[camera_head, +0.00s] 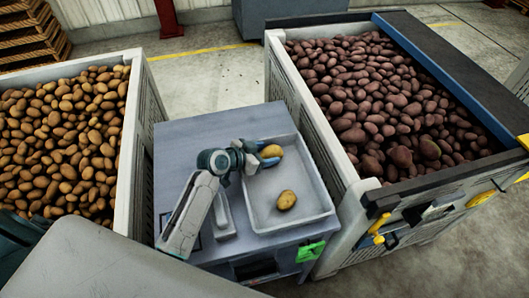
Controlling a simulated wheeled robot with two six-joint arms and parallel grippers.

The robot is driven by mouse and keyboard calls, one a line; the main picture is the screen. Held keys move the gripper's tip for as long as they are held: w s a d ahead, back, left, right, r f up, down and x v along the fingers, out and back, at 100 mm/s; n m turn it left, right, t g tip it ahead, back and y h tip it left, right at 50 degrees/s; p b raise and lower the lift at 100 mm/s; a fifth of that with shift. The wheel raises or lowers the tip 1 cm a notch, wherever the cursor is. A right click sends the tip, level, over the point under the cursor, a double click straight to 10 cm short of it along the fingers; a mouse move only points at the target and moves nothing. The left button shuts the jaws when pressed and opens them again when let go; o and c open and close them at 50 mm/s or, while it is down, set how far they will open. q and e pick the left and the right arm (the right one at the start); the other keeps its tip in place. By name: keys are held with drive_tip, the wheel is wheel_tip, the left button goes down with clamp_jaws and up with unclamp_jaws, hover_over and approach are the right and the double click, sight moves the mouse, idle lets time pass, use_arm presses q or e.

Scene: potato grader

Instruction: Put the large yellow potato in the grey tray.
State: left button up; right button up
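The grey tray (325,193) sits on a blue-grey table between two big crates. A yellow potato (272,151) is at the tray's far left part, at the fingertips of my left gripper (268,155). The fingers are on either side of this potato; whether they press on it, and whether it rests on the tray floor, I cannot tell. A second yellow-brown potato (287,200) lies in the tray nearer the front, apart from the gripper. Which of the two is larger is hard to judge. My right gripper is not in view.
A crate of brown potatoes (146,100) stands left of the table, and a crate of dark reddish potatoes (318,128) stands right, close to the tray. A small grey item (224,216) lies left of the tray. A green tag (311,251) is at the table's front edge.

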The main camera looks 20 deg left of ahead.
use_arm(q)
drive_tip(key=shift+s+a+r, duration=0.1)
drive_tip(key=p+v, duration=0.5)
drive_tip(key=v, duration=0.6)
drive_tip(key=shift+s+a+r, duration=0.15)
drive_tip(key=shift+s, duration=0.15)
